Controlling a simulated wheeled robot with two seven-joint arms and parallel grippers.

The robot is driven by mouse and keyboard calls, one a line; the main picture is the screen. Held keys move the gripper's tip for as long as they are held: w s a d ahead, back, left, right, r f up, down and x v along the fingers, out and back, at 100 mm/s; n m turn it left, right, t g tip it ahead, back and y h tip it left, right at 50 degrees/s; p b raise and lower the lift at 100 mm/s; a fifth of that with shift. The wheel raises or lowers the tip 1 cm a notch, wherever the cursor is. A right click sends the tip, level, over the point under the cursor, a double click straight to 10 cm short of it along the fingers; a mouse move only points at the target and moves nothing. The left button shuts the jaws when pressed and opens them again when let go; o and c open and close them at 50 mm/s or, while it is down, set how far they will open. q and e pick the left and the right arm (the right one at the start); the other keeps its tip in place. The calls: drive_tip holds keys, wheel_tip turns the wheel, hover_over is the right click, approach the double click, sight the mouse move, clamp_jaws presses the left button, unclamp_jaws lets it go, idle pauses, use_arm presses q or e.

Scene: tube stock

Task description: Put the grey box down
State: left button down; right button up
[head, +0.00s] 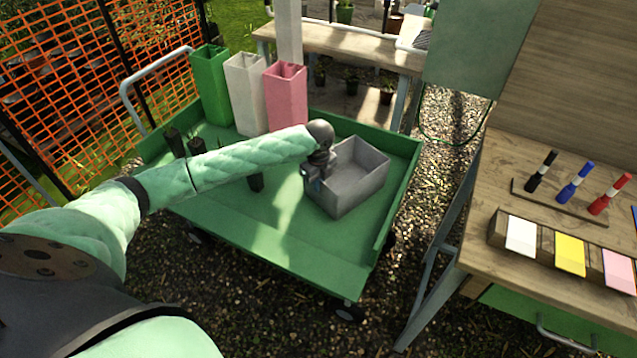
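The grey box (352,190) is an open-topped bin on or just above the green cart bed (250,235), near its right side. I cannot tell whether its base touches the bed. My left arm reaches in from the left, and my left gripper (313,181) is at the box's left wall. The fingers are small and partly hidden by the wrist, so I cannot tell whether they are shut on the wall. My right gripper is not in view.
Green (212,88), white (246,95) and pink (286,98) tall square tubes stand at the cart's back. Dark pots (174,142) stand at its left. The cart has a raised right edge. A wooden table (470,220) with markers and coloured cards stands right. The front of the bed is clear.

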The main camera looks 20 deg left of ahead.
use_arm(q)
drive_tip(key=c, duration=1.6)
unclamp_jaws()
